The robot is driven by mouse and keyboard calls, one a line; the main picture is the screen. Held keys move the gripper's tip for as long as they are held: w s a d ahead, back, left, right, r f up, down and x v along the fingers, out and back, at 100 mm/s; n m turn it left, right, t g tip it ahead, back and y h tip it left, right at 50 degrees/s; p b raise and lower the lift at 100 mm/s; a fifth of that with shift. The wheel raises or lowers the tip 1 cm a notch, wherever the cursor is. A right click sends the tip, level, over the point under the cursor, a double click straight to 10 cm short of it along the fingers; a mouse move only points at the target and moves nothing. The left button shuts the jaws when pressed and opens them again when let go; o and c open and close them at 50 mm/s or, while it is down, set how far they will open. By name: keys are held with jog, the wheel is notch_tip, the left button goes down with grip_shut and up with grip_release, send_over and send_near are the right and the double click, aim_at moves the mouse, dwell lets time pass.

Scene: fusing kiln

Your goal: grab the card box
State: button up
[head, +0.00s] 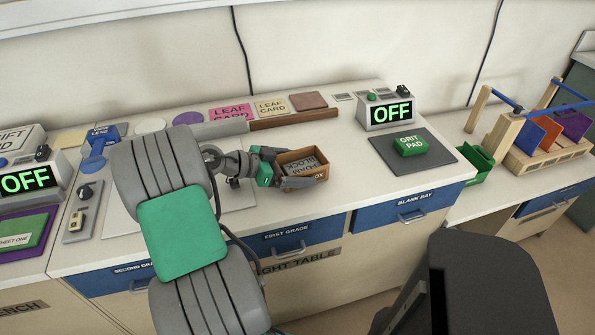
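The card box is a small open-topped brown box (318,168) on the white bench top, near its front edge above the first grade drawer. A grey block or card with dark lettering (302,165) shows inside it. My gripper (290,168) is at the box, coming from the left. One dark finger reaches along the near left side of the box and the other is at its far side. The fingers are apart with the box's left part between them. I cannot tell whether they touch its walls. My arm hides part of the bench to the left.
A green grit pad (410,146) lies on a dark mat to the right. A box with an OFF display (388,112) stands behind it. A wooden rack (540,140) is far right.

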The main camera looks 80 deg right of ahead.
jog(key=c, duration=1.2)
jog(key=shift+o, duration=0.2)
